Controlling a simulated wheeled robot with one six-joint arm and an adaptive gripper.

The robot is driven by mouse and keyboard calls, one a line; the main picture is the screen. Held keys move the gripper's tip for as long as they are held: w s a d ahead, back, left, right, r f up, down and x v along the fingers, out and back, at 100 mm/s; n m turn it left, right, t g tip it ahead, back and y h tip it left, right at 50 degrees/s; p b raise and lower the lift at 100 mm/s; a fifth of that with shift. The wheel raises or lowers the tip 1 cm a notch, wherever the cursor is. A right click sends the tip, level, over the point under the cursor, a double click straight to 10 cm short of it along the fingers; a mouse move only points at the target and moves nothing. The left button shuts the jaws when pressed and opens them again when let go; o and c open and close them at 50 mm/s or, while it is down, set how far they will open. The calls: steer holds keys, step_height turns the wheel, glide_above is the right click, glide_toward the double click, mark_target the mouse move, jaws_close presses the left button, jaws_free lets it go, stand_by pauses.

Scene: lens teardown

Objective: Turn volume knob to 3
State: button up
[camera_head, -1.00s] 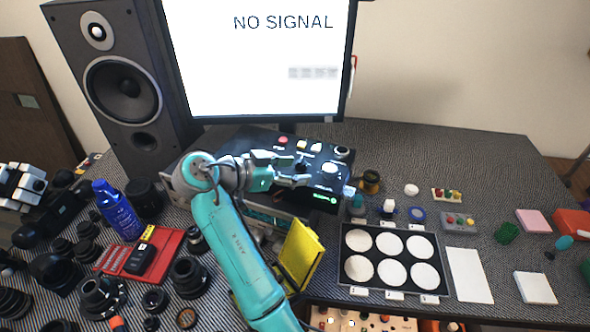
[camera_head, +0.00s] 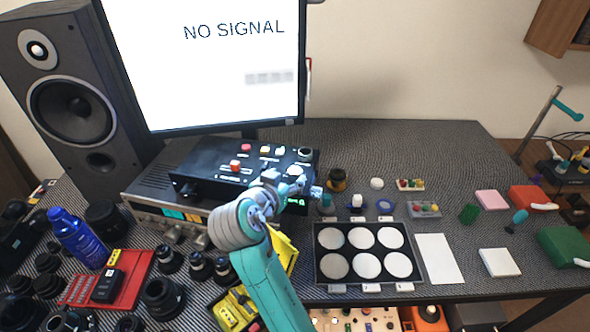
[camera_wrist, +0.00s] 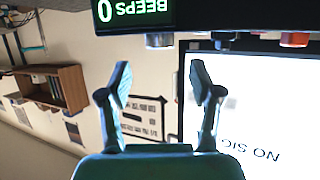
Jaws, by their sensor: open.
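A black control box (camera_head: 215,158) with colored buttons and round knobs on top stands in front of the monitor. A dark knob (camera_head: 304,154) and a pale knob (camera_head: 294,171) sit at its right end. I cannot read which knob is for volume. In the wrist view, which is upside down, a green display (camera_wrist: 133,14) reads "BEEPS 0", with a silver knob (camera_wrist: 158,41) beside it. My gripper (camera_wrist: 160,80) is open and empty, its fingers apart from the knobs. In the head view it is at the box's front right corner, partly hidden by my arm.
A silver unit (camera_head: 150,205) lies under the box. The monitor (camera_head: 205,60) stands behind and a speaker (camera_head: 78,105) at left. Lens parts, a blue bottle (camera_head: 78,238) and a red tray (camera_head: 135,275) crowd the left. A sample tray (camera_head: 318,240) is right of my arm.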

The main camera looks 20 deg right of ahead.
mark_target(295, 170)
steer(key=x, duration=0.7)
steer(key=shift+w+d+f, duration=0.1)
steer(key=shift+w+f, duration=0.05)
steer(key=c, duration=1.2)
steer(key=shift+o, duration=0.2)
steer(key=shift+m+g+h, duration=0.7)
steer(key=shift+m, duration=0.1)
steer(key=o, duration=1.2)
steer(key=shift+c, duration=0.2)
